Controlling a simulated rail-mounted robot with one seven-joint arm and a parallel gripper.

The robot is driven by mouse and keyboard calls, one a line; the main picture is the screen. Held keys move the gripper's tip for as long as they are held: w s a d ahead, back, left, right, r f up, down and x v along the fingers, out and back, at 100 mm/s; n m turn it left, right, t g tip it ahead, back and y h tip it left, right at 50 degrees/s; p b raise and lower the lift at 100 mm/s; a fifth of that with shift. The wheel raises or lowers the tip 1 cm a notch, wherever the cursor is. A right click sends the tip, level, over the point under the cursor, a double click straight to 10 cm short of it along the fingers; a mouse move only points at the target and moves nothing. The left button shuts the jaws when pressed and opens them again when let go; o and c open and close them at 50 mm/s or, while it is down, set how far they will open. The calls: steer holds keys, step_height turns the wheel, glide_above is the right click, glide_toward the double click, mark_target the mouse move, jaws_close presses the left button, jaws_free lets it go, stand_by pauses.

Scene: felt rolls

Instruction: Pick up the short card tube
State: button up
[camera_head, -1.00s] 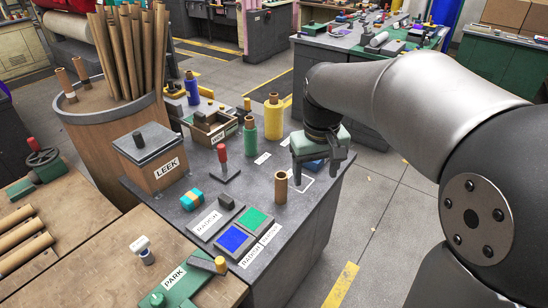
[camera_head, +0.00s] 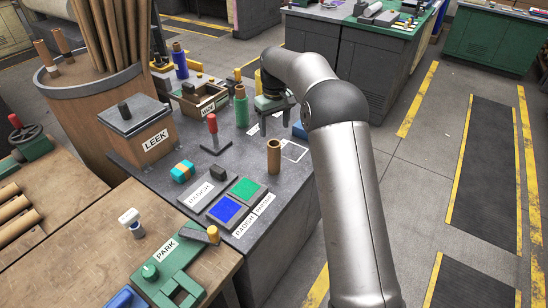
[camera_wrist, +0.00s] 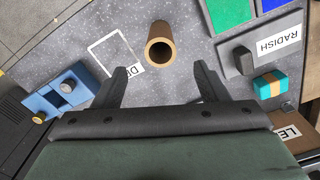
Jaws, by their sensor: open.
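The short card tube (camera_head: 273,157) is a brown, hollow cylinder standing upright on the grey worktop, near its right edge. In the wrist view the tube (camera_wrist: 160,46) shows its open top, ahead of and roughly midway between my fingertips. My gripper (camera_head: 277,121) is beyond the tube in the head view, above the worktop. In the wrist view my gripper (camera_wrist: 163,72) has its two dark fingers spread wide, with nothing between them. The fingers are apart from the tube.
A blue block (camera_wrist: 62,92) stands near the gripper. A red-handled tool (camera_head: 213,131), a green roll (camera_head: 241,106), the LEEK box (camera_head: 138,132) and blue and green pads (camera_head: 226,208) share the worktop.

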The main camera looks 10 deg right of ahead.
mark_target(274, 143)
step_height(274, 143, down, 11)
steer(key=p, duration=0.2)
steer(key=shift+a+r+p, duration=0.1)
steer(key=shift+r+p, duration=0.05)
steer(key=shift+p, duration=0.15)
steer(key=c, duration=1.1)
